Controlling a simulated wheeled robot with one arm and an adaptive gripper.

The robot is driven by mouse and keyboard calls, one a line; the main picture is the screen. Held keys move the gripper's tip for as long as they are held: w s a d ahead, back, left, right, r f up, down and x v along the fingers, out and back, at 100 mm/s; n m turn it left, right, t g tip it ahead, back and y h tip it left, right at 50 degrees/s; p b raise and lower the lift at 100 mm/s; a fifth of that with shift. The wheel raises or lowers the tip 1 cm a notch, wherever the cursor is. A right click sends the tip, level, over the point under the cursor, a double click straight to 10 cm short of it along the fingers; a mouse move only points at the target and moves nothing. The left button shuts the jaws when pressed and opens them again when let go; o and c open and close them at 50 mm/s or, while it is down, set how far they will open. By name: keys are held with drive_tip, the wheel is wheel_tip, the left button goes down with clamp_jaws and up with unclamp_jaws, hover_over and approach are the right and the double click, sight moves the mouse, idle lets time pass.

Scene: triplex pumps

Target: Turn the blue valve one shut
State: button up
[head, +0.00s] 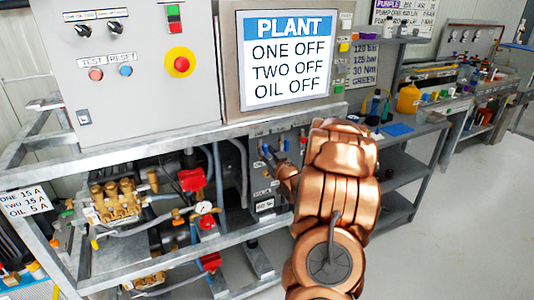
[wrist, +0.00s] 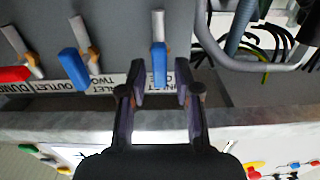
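The blue valve one handle (wrist: 160,64) hangs on a grey panel in the wrist view, where the picture is upside down. Its label is partly covered by my fingers. My gripper (wrist: 160,93) is open, with one finger on each side of the handle's end; a gap shows on both sides. A second blue handle (wrist: 74,68), tilted, is to the left, by a label ending in TWO. In the head view, blue handles (head: 266,151) show on the panel at my gripper (head: 277,162), whose fingers are mostly hidden by my arm.
A red handle (wrist: 14,74) is at the left of the wrist view. A pipe and loose cables (wrist: 245,45) lie right of the valve. A frame rail (wrist: 60,124) runs close by my fingers. The plant display (head: 288,58) reads ONE OFF, TWO OFF, OIL OFF.

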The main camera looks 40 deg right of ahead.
clamp_jaws()
drive_tip(key=shift+m, duration=0.3)
drive_tip(key=m+p, duration=0.2)
drive_tip(key=m, duration=0.2)
drive_tip(key=shift+d, duration=0.15)
drive_tip(key=m, duration=0.3)
drive_tip(key=shift+m+p, duration=0.3)
drive_tip(key=shift+m, duration=0.1)
drive_tip(key=m, duration=0.6)
drive_tip(key=m+b, duration=0.1)
drive_tip(key=m, duration=0.2)
drive_tip(key=shift+s+d+f, duration=0.1)
drive_tip(key=shift+d+f, duration=0.05)
drive_tip(key=shift+f, duration=0.1)
drive_tip(key=shift+m, duration=0.4)
drive_tip(key=shift+o, duration=1.3)
unclamp_jaws()
